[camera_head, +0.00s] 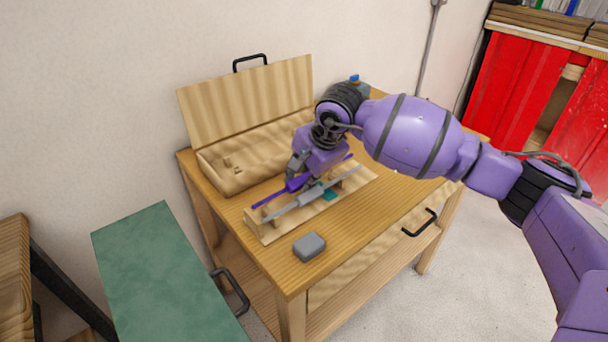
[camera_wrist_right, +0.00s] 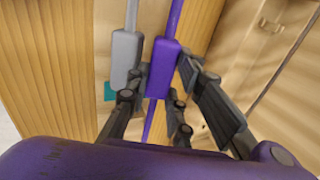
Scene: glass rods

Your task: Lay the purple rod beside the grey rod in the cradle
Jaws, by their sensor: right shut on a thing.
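The purple rod (camera_head: 270,197) has a thick purple block at its middle. My right gripper (camera_head: 297,174) is shut on that block, and the wrist view shows the block (camera_wrist_right: 163,66) between the fingers. The grey rod (camera_head: 283,210) lies in the wooden cradle (camera_head: 266,234), roughly parallel to the purple rod and nearer the table front. Its grey block (camera_wrist_right: 125,56) is left of the purple one in the wrist view, with a narrow gap. The purple rod is over the cradle's far side; I cannot tell whether it touches the cradle. My left gripper is out of view.
An open wooden box (camera_head: 235,172) with a raised lid stands behind the cradle. A small grey block (camera_head: 309,246) lies in front of it on the table (camera_head: 370,220). A teal piece (camera_head: 329,195) shows at the cradle. The table's front right is clear.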

